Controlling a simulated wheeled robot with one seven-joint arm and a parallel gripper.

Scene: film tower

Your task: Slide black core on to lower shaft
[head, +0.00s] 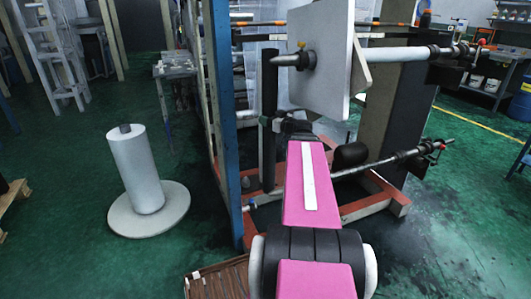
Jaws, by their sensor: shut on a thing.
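The black core (268,82) is a long dark tube, standing roughly upright left of my pink arm. My gripper (270,122) is shut on it around its middle; the fingers are small and partly hidden. The lower shaft (390,161) is a metal bar low on the tower, running from behind my arm to a red-fitted end at the right. My arm hides its middle. The core is apart from the shaft's visible right end.
An upper shaft (400,53) with a large pale plate (322,60) is above my arm. A blue post (222,120) and orange base frame (395,200) are close by. A white roll (137,168) stands on a round base at left. Green floor is clear at lower right.

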